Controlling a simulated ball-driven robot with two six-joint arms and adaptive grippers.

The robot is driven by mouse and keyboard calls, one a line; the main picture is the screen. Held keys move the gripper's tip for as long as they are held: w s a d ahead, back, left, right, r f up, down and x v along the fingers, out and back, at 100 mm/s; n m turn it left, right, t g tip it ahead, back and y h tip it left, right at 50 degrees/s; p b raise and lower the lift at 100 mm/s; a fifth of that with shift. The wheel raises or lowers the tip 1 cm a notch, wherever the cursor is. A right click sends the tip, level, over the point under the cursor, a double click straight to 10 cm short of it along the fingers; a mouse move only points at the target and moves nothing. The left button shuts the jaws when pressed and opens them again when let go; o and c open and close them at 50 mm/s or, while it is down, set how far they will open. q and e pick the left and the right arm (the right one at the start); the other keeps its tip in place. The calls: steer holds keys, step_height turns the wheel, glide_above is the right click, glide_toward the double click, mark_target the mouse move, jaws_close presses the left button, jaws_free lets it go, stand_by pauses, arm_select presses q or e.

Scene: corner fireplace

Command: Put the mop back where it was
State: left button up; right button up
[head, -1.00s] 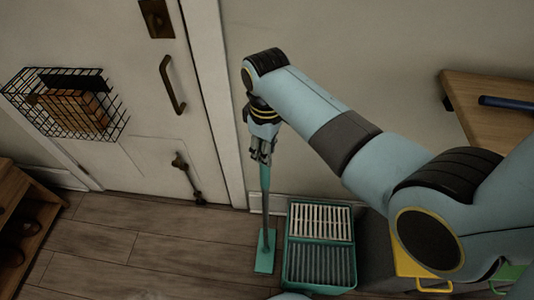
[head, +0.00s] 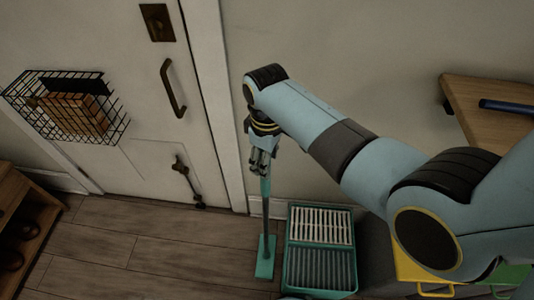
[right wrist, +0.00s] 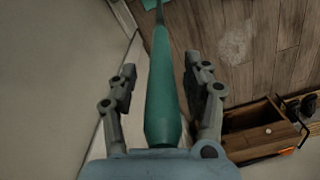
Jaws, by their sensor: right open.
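The mop has a teal handle and a flat teal head (head: 265,258), which is on the wood floor near the wall, left of a teal slatted rack. The handle is near upright in the head view. My right gripper (head: 262,160) is at the upper part of the handle. In the right wrist view the gripper (right wrist: 164,72) is open, with one finger on each side of the mop handle (right wrist: 163,95) and visible gaps to both. My left gripper is not in view.
The teal rack (head: 320,268) stands right beside the mop head. A white door (head: 110,120) with a wire basket (head: 70,105) is at the left. A wooden shelf (head: 490,105) juts out at the right. A yellow-edged bin (head: 410,272) is at lower right. Floor left of the mop is clear.

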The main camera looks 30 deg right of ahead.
step_height(320, 180, up, 12)
steer(key=shift+w+r, duration=0.1)
stand_by(0.6)
steer(key=s+d+f+m+b, duration=0.2)
steer(key=s+f+b, duration=0.5)
steer(key=s+f, duration=0.6)
steer(key=s+d+f+m+b, duration=0.2)
steer(key=s+d+f+b, duration=0.2)
steer(key=s+f, duration=1)
steer(key=s+d+f+m+b, duration=0.1)
steer(key=s+f+b, duration=0.8)
steer(key=f, duration=2)
steer(key=shift+s+d+f+m+t+h+b, duration=0.2)
steer(key=shift+s+d+m+t+h+b, duration=0.2)
steer(key=shift+s+d, duration=1.3)
steer(key=shift+s+a, duration=0.45)
steer(key=shift+a, duration=0.05)
